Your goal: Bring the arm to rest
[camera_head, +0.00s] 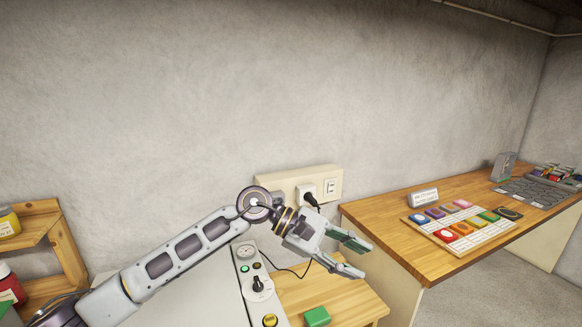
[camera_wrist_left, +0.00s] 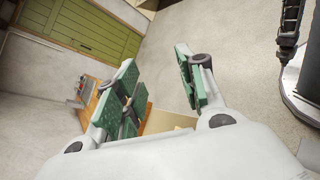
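My left arm (camera_head: 180,262) comes in from the lower left in the head view and reaches across in front of the wall. My left gripper (camera_head: 357,257) is at its end, open and empty, its two green-padded fingers apart. It points right, over the gap between the low wooden surface and the right-hand bench. In the left wrist view the same gripper (camera_wrist_left: 165,90) shows its fingers spread with nothing between them. My right gripper is not in view.
A control panel (camera_head: 246,284) and a green block (camera_head: 317,317) are below the arm. A plug sits in the wall socket (camera_head: 309,194) behind it. The wooden bench (camera_head: 390,220) at right holds a board of coloured pieces (camera_head: 460,229). A wooden shelf (camera_head: 62,243) stands at left.

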